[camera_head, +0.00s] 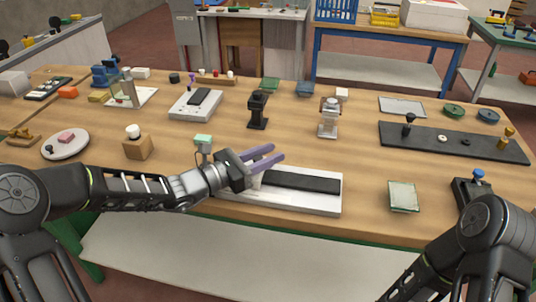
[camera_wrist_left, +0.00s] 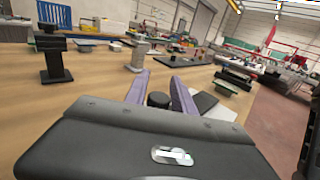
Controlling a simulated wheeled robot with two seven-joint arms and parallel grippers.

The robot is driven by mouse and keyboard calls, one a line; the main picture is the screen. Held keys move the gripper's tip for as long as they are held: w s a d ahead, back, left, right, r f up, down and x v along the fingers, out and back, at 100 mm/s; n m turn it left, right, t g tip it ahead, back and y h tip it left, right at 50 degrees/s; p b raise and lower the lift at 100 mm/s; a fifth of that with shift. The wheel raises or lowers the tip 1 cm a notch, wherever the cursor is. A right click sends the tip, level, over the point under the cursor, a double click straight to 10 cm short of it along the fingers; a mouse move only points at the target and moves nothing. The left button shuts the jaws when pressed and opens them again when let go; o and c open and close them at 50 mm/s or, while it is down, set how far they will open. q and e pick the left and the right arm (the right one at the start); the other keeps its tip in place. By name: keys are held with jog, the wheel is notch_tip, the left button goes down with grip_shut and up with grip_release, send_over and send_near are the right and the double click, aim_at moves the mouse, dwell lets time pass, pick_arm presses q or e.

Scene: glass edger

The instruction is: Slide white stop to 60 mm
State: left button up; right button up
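A white base with a long black strip (camera_head: 300,181) lies near the front edge of the bench. My left gripper (camera_head: 265,158) is over its left part, with its two purple fingers apart. A small white part (camera_head: 256,181) shows just below the gripper and may be the white stop; the gripper partly hides it. In the left wrist view a round black knob (camera_wrist_left: 157,99) sits between the fingers; I cannot tell whether they touch it. The white base (camera_wrist_left: 219,109) shows beyond the right finger there. The scale marks are not readable.
A mint-topped post (camera_head: 203,141) stands just behind the left wrist. A wooden block with a white knob (camera_head: 137,146) is to the left. A glass plate (camera_head: 403,196) lies right of the base. Behind stand a black post (camera_head: 258,110) and a long black rail (camera_head: 460,146).

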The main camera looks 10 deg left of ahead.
aim_at(254, 161)
pick_arm(q)
jog(key=shift+o, duration=1.4)
jog(key=v, duration=0.8)
